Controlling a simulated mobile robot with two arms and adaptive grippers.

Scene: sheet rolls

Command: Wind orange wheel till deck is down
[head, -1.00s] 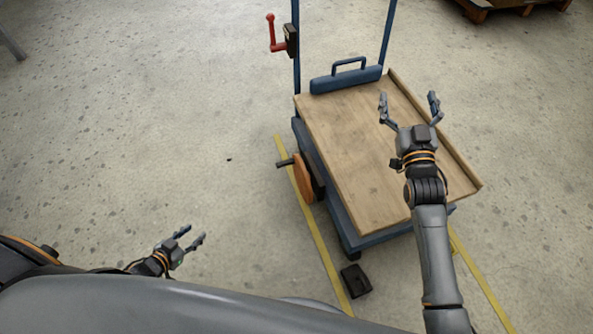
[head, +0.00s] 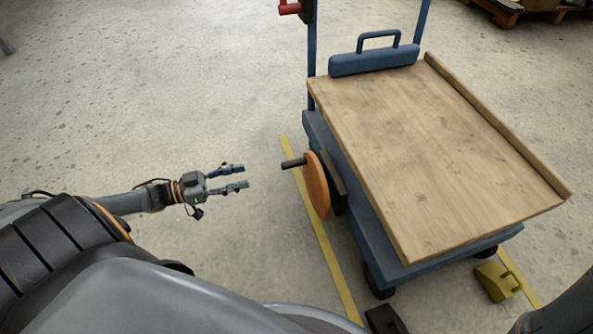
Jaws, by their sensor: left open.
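The orange wheel (head: 317,184) is mounted on the left side of the blue cart, with a dark crank handle (head: 293,163) sticking out to the left. The wooden deck (head: 430,140) sits on the cart's blue frame (head: 372,228), with a thin gap or dark band between them at the side. My left gripper (head: 244,177) is open and empty, left of the wheel and apart from its handle, pointing toward it. My right gripper is out of view; only a dark part of my arm shows at the bottom right corner.
A blue toolbox-like piece with a handle (head: 374,60) stands at the deck's far end. A yellow chock (head: 497,281) and a dark block (head: 385,320) lie near the wheels. Yellow floor lines (head: 322,240) flank the cart. Floor at left is clear.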

